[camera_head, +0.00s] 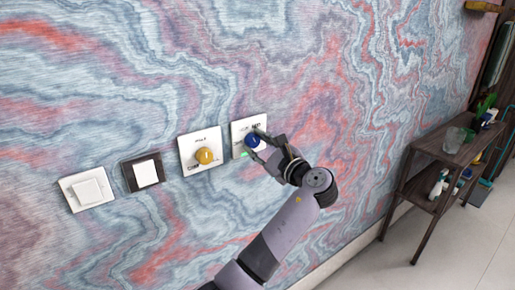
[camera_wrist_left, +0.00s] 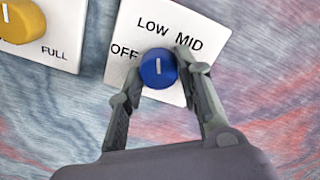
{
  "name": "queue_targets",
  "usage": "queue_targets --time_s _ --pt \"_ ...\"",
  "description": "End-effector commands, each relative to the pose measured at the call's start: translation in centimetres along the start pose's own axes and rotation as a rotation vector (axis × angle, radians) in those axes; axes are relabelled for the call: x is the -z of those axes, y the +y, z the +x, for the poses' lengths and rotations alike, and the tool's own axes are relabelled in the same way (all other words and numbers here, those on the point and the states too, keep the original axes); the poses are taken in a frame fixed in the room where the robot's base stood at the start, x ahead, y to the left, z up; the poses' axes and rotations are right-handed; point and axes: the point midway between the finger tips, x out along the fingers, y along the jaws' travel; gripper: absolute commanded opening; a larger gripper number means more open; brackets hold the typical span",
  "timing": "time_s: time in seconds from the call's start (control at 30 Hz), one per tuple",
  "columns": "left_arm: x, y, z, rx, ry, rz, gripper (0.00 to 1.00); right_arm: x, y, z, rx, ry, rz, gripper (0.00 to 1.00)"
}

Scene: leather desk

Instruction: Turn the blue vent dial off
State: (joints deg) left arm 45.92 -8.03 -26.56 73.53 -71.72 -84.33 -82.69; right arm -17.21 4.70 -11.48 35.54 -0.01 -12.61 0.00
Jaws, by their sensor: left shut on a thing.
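The blue vent dial (camera_head: 252,140) sits on a white wall plate (camera_head: 236,129). In the left wrist view the blue dial (camera_wrist_left: 158,70) bears a short white mark that points up, roughly toward LOW. That plate (camera_wrist_left: 130,32) reads OFF at the left, LOW above and MID at the upper right; any further label is hidden by the finger. My left gripper (camera_head: 258,143) is shut on the dial, one finger at each side; both fingers also show in the wrist view (camera_wrist_left: 157,72). My right gripper is in neither view.
Left of the dial are a yellow knob (camera_head: 205,155) on a white plate, a white switch in a dark frame (camera_head: 128,174) and a white switch (camera_head: 88,192). A dark shelf (camera_head: 425,160) with bottles and a plant stands at the right. The wall between is clear.

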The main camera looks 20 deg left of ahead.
Motion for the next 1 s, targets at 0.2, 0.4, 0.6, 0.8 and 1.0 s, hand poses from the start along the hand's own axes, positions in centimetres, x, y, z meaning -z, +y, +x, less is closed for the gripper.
queue_targets --time_s 0.2,0.4,0.6,0.8,1.0 --pt "0.3 0.1 0.0 0.0 0.001 -0.208 0.05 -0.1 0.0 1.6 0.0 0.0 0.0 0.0" --pt "0.3 0.1 0.0 -0.001 0.0 -0.399 0.05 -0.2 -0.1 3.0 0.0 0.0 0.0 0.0" --pt "0.3 0.0 0.0 -0.001 0.001 -0.589 0.05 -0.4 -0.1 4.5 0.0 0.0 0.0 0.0" --pt "0.3 0.0 0.0 -0.001 0.001 -0.775 0.05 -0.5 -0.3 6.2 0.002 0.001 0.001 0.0" --pt "0.2 -0.1 -0.1 -0.001 0.0 -0.939 0.05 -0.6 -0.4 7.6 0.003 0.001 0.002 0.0"
